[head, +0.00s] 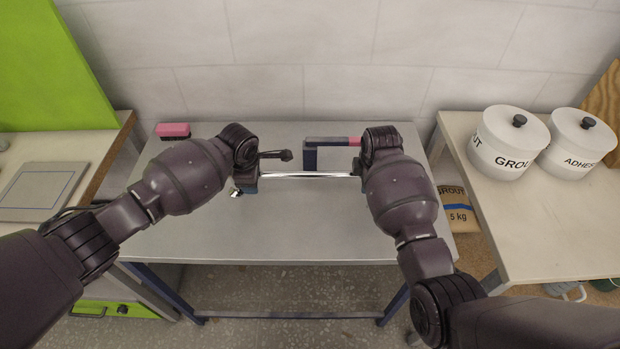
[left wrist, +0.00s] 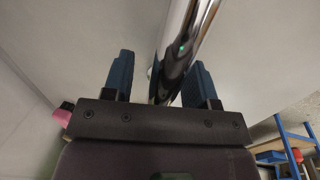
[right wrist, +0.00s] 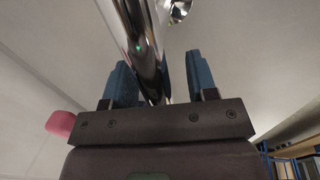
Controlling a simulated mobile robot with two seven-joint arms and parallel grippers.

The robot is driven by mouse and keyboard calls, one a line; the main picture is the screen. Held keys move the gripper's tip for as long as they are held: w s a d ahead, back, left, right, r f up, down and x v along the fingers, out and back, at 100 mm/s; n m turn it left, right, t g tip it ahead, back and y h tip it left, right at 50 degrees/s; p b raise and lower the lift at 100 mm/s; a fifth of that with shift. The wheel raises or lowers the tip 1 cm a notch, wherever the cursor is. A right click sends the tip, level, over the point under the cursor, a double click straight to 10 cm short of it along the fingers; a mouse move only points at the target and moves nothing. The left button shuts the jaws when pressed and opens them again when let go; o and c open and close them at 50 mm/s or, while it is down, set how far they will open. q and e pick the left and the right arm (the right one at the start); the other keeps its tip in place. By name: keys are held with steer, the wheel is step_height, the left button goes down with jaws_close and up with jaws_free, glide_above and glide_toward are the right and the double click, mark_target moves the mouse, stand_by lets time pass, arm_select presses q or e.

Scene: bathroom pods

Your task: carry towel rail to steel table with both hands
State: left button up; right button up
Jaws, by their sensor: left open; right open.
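The towel rail (head: 308,174) is a shiny chrome bar running left to right over the grey steel table (head: 300,230), near its middle. I cannot tell from the head view whether it touches the top. My left gripper (left wrist: 160,80) is open at the rail's left end, with the bar (left wrist: 190,40) between its blue fingers. My right gripper (right wrist: 157,78) is open at the right end, with the bar (right wrist: 140,40) between its fingers. In the head view my wrists hide both rail ends and most of the fingers.
A pink-topped block (head: 172,130) lies at the table's back left. A dark angled tool (head: 325,142) with a pink part stands behind the rail. White lidded pots (head: 508,142) stand on the right bench. A grey tile (head: 42,190) lies on the left bench. The table's front is clear.

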arm_select(q)
jaws_close()
arm_select(e)
jaws_close()
arm_select(q)
steer(key=shift+w+r, duration=0.1)
steer(key=shift+r, duration=0.15)
arm_select(e)
steer(key=shift+r, duration=0.25)
